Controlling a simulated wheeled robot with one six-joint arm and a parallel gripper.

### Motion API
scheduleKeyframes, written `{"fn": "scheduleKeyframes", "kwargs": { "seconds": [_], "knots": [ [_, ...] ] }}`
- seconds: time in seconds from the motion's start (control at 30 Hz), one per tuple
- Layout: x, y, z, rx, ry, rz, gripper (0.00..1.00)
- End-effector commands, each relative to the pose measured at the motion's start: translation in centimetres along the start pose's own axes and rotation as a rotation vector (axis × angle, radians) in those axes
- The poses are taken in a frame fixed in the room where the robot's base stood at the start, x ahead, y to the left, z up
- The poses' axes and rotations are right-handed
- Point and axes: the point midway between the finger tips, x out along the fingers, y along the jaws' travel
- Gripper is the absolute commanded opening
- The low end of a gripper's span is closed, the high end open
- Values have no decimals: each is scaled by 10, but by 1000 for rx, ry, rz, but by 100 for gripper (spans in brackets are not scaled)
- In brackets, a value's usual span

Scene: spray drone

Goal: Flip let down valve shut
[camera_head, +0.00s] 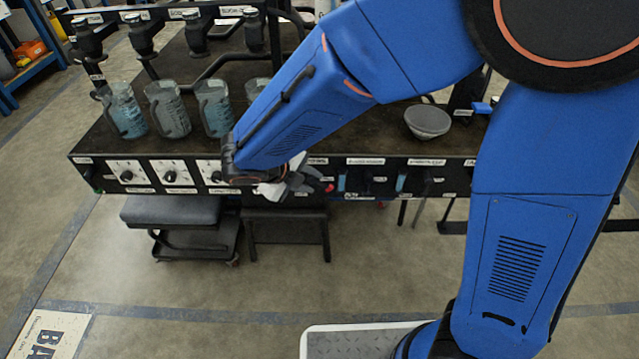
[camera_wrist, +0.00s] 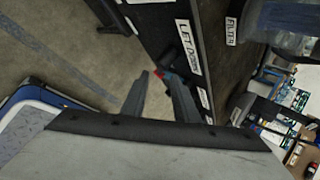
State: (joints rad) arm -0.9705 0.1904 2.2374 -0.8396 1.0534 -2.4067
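A white label reading LET DOWN (camera_wrist: 188,48) is on the black panel front in the wrist view. A small red part (camera_wrist: 166,73), which looks like part of the let down valve, shows just below the label, close to the fingertips. My gripper (camera_wrist: 156,77) has its two dark fingers apart, with no object seen held between them. In the head view my gripper (camera_head: 298,184) is in front of the panel, and a red tip (camera_head: 329,187) shows just to its right. The rest of the valve is hidden, so its position and any contact cannot be told.
The black bench (camera_head: 340,140) carries several glass jugs (camera_head: 169,112) and a grey bowl (camera_head: 428,121). Knobs (camera_head: 170,177) and blue-handled valves (camera_head: 402,182) line its front. A black padded stool (camera_head: 172,211) stands below. The floor in front is open.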

Motion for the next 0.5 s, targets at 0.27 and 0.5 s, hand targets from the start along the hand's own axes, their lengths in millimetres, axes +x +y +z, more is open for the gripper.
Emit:
{"fn": "scheduleKeyframes", "kwargs": {
  "seconds": [0.27, 0.5],
  "knots": [
    [42, 0, 0, 0, 2, -1, 27],
    [55, 0, 0, 0, 1, -1, 27]
  ]
}}
